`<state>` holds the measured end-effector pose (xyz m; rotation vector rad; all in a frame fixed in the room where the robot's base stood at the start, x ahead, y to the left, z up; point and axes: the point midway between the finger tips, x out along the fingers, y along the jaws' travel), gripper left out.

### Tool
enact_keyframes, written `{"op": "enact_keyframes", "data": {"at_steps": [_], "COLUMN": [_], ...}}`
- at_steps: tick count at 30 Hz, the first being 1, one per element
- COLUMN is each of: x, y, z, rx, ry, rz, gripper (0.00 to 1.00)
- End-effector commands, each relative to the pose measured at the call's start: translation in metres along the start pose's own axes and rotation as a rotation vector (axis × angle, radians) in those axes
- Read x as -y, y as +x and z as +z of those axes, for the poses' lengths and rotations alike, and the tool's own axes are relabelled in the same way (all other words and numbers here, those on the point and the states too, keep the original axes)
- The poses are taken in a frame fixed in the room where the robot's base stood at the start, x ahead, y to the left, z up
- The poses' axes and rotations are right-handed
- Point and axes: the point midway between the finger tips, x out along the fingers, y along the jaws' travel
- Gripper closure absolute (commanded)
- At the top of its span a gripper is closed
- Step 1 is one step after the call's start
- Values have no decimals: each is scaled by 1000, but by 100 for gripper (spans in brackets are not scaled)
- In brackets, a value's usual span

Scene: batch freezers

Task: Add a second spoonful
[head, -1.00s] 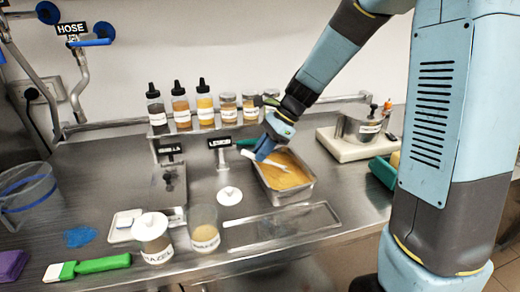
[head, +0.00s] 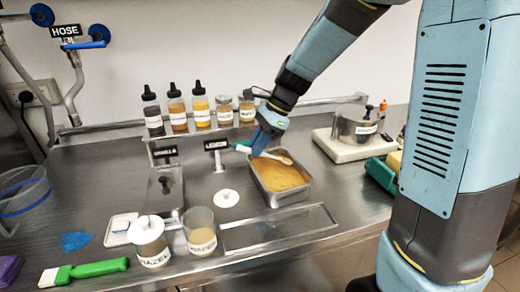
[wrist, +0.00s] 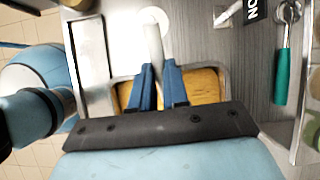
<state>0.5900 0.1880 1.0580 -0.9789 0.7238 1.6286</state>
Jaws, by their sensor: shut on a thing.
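My gripper (head: 262,148) is shut on a white spoon (head: 281,157) over the metal pan (head: 307,196). The pan holds an orange-brown mass (head: 283,178). In the wrist view the spoon (wrist: 154,42) runs up from between my blue fingertips (wrist: 157,70). Whether it carries anything is too small to tell. An open glass jar (head: 201,236) with beige contents stands at the front of the counter. A white lid (head: 226,198) lies behind it.
Several bottles and small jars line the back shelf (head: 225,127). A pot (head: 357,130) sits on a pale scale at the right. A green-handled brush (head: 92,268), a blue cloth (head: 76,241) and a white dish (head: 120,228) lie at left. A green-handled tool (wrist: 283,78) is near the pan.

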Motion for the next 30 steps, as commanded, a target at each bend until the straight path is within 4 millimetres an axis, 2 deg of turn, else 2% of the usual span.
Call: {"op": "enact_keyframes", "data": {"at_steps": [8, 21, 30], "x": [0, 0, 0], "y": [-13, -5, -4], "z": [9, 32, 36], "rx": [0, -269, -347], "ry": [-1, -10, -7], "rz": [-1, 2, 0], "gripper": [100, 100, 100]}}
